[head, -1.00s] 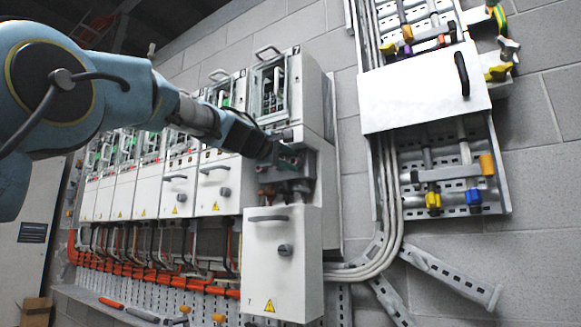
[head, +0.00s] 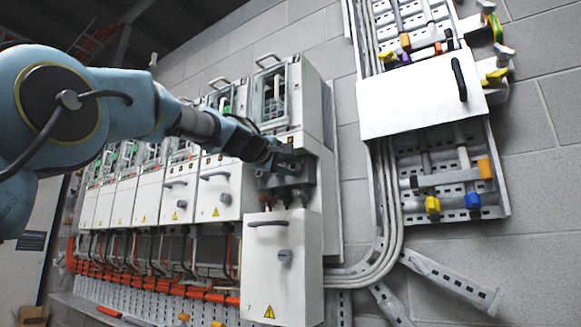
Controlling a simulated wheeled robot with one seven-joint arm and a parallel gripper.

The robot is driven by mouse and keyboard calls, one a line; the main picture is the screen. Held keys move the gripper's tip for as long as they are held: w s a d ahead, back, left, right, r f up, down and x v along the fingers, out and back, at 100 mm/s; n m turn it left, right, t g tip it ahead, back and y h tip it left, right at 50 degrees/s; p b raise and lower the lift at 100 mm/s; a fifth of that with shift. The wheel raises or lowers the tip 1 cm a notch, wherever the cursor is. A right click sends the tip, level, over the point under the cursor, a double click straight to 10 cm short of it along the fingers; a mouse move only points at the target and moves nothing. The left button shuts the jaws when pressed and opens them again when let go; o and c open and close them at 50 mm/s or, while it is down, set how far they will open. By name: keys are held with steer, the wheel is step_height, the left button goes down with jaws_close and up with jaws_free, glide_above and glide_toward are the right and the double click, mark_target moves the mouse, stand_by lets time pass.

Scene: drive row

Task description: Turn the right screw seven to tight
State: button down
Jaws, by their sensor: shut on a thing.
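The drive unit marked 7 (head: 309,95) is the nearest in the row, at the right end. Its lower white cover (head: 283,262) hangs below an open grey terminal area (head: 287,180). My gripper (head: 276,155) reaches into that terminal area from the left. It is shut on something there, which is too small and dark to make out. The right screw itself cannot be told apart; my gripper and the shadow hide it. Dark cable ends (head: 290,200) show just under the terminal block.
Several similar white drive units (head: 215,185) stand in a row to the left, behind my arm. A white wall panel (head: 420,92) with a black handle and cable trunking is at the right. A tool ledge (head: 105,310) runs along the lower left.

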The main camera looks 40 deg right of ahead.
steer(key=c, duration=0.5)
jaws_free()
steer(key=b+v, duration=0.4)
steer(key=v, duration=0.6)
steer(key=shift+a+b, duration=0.3)
steer(key=shift+a, duration=0.05)
